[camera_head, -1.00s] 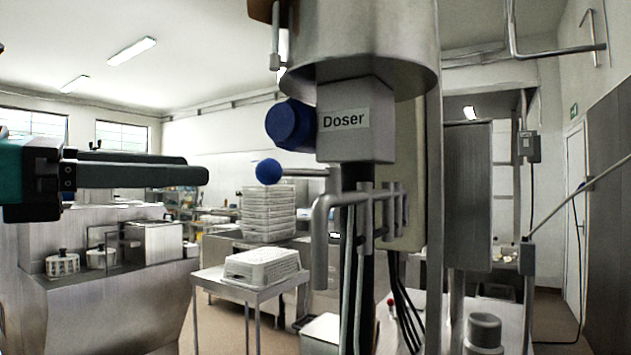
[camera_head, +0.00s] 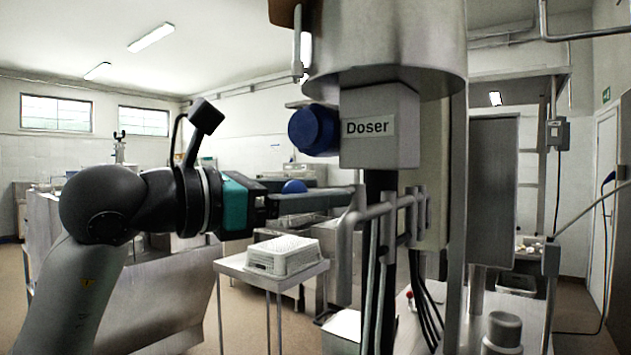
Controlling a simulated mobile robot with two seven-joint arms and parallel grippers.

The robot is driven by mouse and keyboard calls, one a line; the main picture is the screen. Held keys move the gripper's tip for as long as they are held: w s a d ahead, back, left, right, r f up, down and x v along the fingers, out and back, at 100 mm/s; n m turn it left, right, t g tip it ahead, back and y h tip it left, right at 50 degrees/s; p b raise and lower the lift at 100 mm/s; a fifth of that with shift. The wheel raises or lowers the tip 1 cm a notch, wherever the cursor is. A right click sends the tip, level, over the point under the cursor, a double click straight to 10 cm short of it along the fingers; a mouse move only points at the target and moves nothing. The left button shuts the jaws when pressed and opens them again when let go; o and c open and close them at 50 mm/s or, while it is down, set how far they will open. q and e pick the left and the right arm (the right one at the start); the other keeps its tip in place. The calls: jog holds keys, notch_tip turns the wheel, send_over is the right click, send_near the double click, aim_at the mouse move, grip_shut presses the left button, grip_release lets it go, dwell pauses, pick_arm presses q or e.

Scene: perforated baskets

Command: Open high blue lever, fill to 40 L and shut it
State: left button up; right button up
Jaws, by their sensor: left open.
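The lever's blue ball (camera_head: 293,187) shows just above my left gripper's fingers, its lower part hidden by them. Most of the lever's rod is hidden too. My left gripper (camera_head: 345,198) is open and points right, its fingers level and reaching past the ball to the metal pipes. I cannot tell whether the ball is between the fingers or behind them, or whether they touch it. The grey box labelled Doser (camera_head: 380,127) is above, with a large blue knob (camera_head: 313,129) on its left side. No litre reading is visible. My right gripper is not in view.
A steel spout pipe (camera_head: 344,245) and cross pipes (camera_head: 398,203) stand right at my left fingertips. A steel tank (camera_head: 395,50) hangs above the box. A white perforated basket (camera_head: 283,255) sits on a small table (camera_head: 270,279) below. The floor at the left is partly clear.

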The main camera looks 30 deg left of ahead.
pick_arm(q)
jog(key=shift+w+d, duration=0.15)
jog(key=shift+w, duration=0.1)
jog(key=shift+c, duration=0.3)
grip_shut()
dwell(1.0)
